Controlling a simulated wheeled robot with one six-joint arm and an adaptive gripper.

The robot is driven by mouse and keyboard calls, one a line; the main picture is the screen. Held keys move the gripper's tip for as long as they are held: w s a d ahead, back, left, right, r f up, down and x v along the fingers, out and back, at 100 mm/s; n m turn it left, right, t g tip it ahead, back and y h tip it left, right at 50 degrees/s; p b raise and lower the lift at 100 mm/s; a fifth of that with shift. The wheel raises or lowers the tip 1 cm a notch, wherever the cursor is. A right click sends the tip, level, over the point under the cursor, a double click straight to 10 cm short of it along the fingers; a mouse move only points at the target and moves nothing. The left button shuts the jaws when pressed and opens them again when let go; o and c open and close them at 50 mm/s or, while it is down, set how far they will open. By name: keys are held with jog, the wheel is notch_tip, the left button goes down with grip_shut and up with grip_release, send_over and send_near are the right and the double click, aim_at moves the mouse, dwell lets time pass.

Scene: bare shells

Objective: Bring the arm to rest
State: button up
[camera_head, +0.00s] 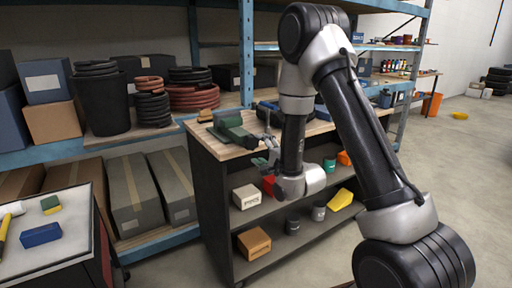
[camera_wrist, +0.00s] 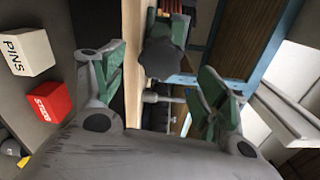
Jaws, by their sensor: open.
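My arm rises from the lower right in the head view, bends high up and comes down in front of a workbench (camera_head: 205,138). My gripper (camera_head: 265,150) is beside the bench's front edge, partly hidden by my wrist. In the wrist view my gripper (camera_wrist: 160,95) has its two green-padded fingers spread wide apart. A dark rounded knob or handle (camera_wrist: 163,60) shows beyond the gap between them. I see nothing held, and I cannot tell whether the gripper touches the bench.
A green vise (camera_head: 232,128) stands on the bench top near my gripper. The shelf below holds a white PINS box (camera_head: 246,196), a red box (camera_head: 268,185) and a yellow piece (camera_head: 341,199). A cart (camera_head: 60,245) stands at left. The floor at right is open.

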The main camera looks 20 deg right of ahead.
jog(key=shift+s+d, duration=0.1)
jog(key=shift+s, duration=0.2)
jog(key=s+d+f+n+g+h, duration=0.1)
jog(key=s+f+n+g, duration=0.25)
jog(key=f, duration=0.35)
jog(key=s+d+f+n+g+h, duration=0.1)
jog(key=s+f+n+g+h, duration=0.1)
jog(key=f+n+g, duration=0.35)
jog(key=s+d+f+n+g+h, duration=0.1)
jog(key=s+d+f+n+g, duration=0.15)
jog(key=s, duration=0.35)
jog(key=s+d+r+n, duration=0.2)
jog(key=s+d+r, duration=0.2)
jog(key=s+r, duration=0.9)
jog(key=s+d+r+n+g+h, duration=0.1)
jog(key=s+d+r+n, duration=0.2)
jog(key=s+r, duration=1)
notch_tip(320, 180, up, 3)
jog(key=shift+d+f+h, duration=0.1)
jog(key=shift+d+h, duration=0.2)
jog(key=shift+d, duration=0.3)
